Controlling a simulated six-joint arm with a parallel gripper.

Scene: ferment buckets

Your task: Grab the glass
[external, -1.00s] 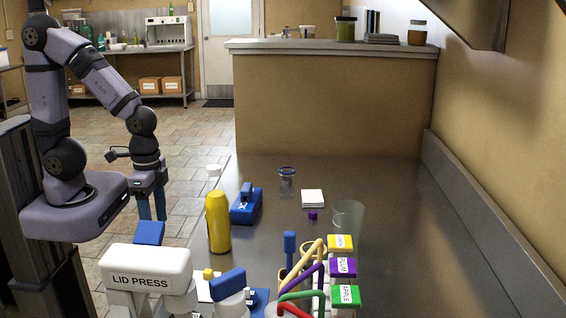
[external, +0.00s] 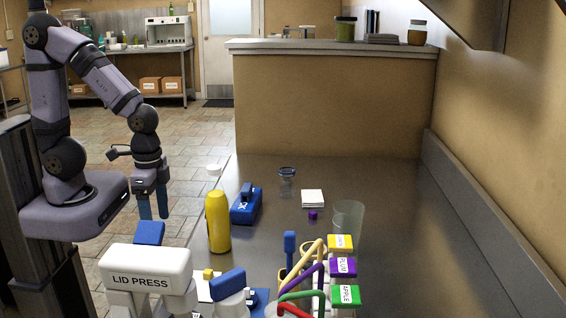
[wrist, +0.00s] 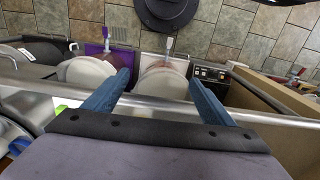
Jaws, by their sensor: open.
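A clear, empty-looking glass (external: 348,222) stands upright on the steel counter, right of centre in the external view, behind the coloured labelled blocks. A smaller clear jar (external: 287,184) with a grey-blue rim stands farther back. My gripper (external: 154,206) hangs at the left, past the counter's left edge, fingers pointing down, far from the glass. In the wrist view my gripper (wrist: 158,90) has its two blue fingers wide apart with nothing held between them. The glass cannot be made out in the wrist view.
A white pad (external: 312,198) and a small purple cube (external: 313,215) lie behind the glass. The counter to its right is clear.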

